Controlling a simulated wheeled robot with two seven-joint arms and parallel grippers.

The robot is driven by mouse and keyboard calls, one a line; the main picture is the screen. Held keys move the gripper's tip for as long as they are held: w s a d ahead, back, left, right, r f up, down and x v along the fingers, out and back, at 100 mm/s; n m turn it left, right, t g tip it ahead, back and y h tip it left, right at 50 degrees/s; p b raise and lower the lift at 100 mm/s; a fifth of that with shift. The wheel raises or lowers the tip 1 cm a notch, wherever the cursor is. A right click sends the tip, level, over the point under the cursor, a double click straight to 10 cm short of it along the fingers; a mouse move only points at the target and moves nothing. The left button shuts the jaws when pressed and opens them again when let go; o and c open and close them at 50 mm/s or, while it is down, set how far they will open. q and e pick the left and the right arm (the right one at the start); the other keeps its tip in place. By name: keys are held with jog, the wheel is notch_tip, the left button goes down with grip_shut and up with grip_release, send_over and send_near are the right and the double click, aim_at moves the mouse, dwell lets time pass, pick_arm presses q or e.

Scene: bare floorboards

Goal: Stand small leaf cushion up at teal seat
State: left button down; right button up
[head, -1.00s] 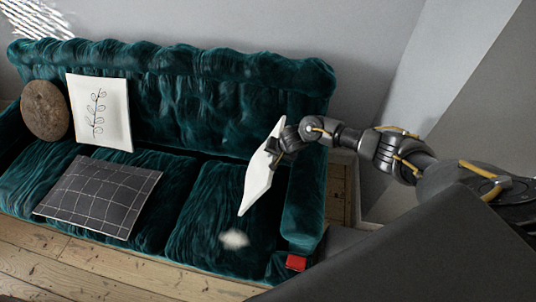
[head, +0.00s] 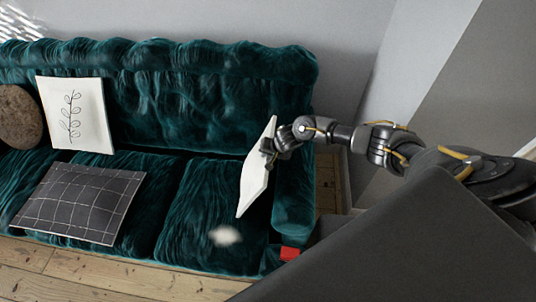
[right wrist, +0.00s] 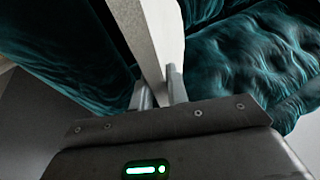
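My right gripper (head: 268,147) is shut on the edge of a thin white cushion (head: 256,175). The cushion hangs tilted, nearly edge-on, in front of the right end of the teal sofa; its print cannot be made out. In the right wrist view the white cushion (right wrist: 158,40) runs up from between the two fingers (right wrist: 160,92). The teal seat (head: 195,205) shows below and left of it. Whether the cushion touches the sofa is unclear. Another white cushion with a leaf drawing (head: 75,115) leans upright on the backrest at the left. My left gripper is not in view.
A dark checked cushion (head: 78,200) lies flat on the seat, and a round brown cushion (head: 18,115) stands at the far left. The sofa's right armrest (head: 293,200) is close beside the held cushion. A red item (head: 290,254) is at its front. The right seat is mostly clear.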

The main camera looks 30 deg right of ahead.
jog(key=o, duration=0.4)
jog(key=shift+s, duration=0.1)
jog(key=p+v, duration=0.2)
jog(key=v, duration=0.9)
jog(key=shift+f, duration=0.1)
